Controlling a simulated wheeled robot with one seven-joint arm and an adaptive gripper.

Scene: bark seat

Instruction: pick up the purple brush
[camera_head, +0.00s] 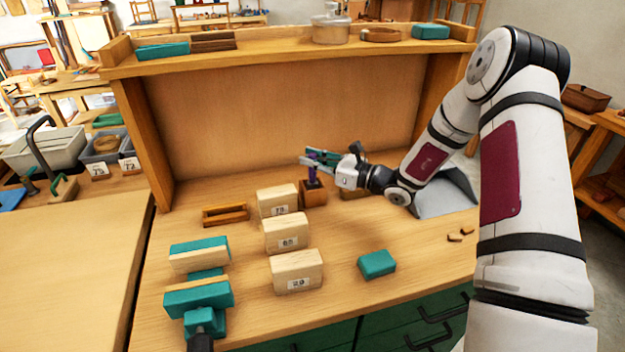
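The purple brush (312,176) shows as a small upright purple shape over a small brown wooden block or holder (314,195) near the back of the workbench. My gripper (315,162) reaches in from the right at the height of the brush's upper part. Its fingers overlap the brush in the picture and hide its top. I cannot tell whether the fingers touch the brush or are closed on it. Teal parts show beside the fingers.
Wooden blocks with number labels (297,272) stand in a row in front. A teal block (377,264) lies to the right, a teal clamp-like tool (199,298) at front left. A shelf (285,55) overhangs the back.

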